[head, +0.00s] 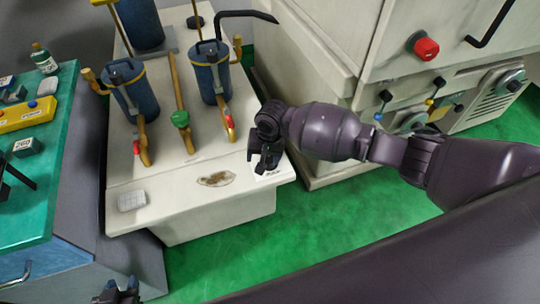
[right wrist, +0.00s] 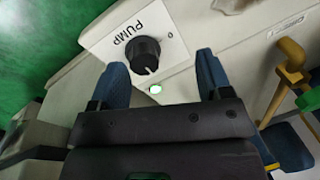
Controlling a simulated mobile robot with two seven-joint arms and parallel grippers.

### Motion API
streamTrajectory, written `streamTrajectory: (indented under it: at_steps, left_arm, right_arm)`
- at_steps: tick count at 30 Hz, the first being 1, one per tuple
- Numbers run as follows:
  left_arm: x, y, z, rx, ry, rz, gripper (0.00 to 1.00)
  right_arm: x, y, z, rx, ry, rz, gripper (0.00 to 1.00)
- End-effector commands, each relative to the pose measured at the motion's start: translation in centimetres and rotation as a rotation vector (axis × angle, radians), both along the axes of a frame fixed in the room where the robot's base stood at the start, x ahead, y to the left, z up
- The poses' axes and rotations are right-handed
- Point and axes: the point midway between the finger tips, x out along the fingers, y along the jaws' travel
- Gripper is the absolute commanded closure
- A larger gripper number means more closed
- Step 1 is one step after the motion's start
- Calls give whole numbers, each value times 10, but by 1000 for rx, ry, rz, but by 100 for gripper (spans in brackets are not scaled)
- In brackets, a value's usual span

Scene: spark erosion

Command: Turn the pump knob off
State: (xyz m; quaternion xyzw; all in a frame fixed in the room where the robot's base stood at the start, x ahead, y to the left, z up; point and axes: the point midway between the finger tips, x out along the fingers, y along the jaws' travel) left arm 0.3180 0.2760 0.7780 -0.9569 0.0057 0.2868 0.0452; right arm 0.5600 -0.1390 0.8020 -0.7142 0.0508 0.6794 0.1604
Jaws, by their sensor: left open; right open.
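The pump knob (right wrist: 146,52) is black and round, on a white plate marked PUMP (right wrist: 112,28). A "0" stands at the plate's right; the knob's white line points down, away from it. A green lamp (right wrist: 155,88) glows below the knob. My right gripper (right wrist: 162,60) is open, its blue fingertips apart on either side of the knob's area, nothing held. In the head view my right gripper (head: 262,167) is over the front right corner of the pale tank unit and hides the knob; part of the plate (head: 270,174) shows. My left gripper (head: 118,292) is open and empty at the bottom left.
The pale tank unit (head: 150,220) carries blue filter canisters (head: 209,72), yellow pipes and a green-handled valve (head: 180,118). A teal workbench (head: 40,215) stands at left. A pale machine with a red button (head: 426,47) stands at right. Green floor (head: 225,265) is clear in front.

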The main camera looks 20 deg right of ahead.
Motion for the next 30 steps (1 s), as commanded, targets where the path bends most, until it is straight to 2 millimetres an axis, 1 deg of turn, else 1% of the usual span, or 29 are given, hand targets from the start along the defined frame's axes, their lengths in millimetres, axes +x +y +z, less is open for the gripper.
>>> streamTrajectory:
  at_steps: [1, 3, 6, 9, 11, 14, 17, 24, 30]
  left_arm:
    - [0, 0, 2, 0, -1, 0, 57]
    - [1, 0, 4, 0, -3, 0, 57]
    - [2, 0, 5, 0, -5, 0, 57]
    - [2, 0, 6, 0, -7, -1, 57]
    - [3, 0, 6, 0, -8, -1, 57]
    - [4, 0, 4, 0, -9, -2, 57]
    - [4, -1, 1, 0, -8, -2, 57]
    - [2, -1, -12, 1, 1, -3, 57]
    - [0, 0, -21, 1, 11, -3, 57]
  right_arm:
    - [11, -8, 13, -37, 15, -28, 28]
    - [20, -16, 24, -76, 42, -65, 28]
    - [28, -25, 35, -116, 67, -107, 28]
    - [32, -30, 40, -137, 79, -130, 28]
    - [33, -31, 39, -143, 85, -137, 28]
    - [33, -31, 31, -143, 87, -138, 28]
    - [33, -31, 16, -144, 88, -138, 28]
    - [32, -30, -27, -142, 86, -136, 28]
    - [33, -31, -53, -143, 85, -137, 28]
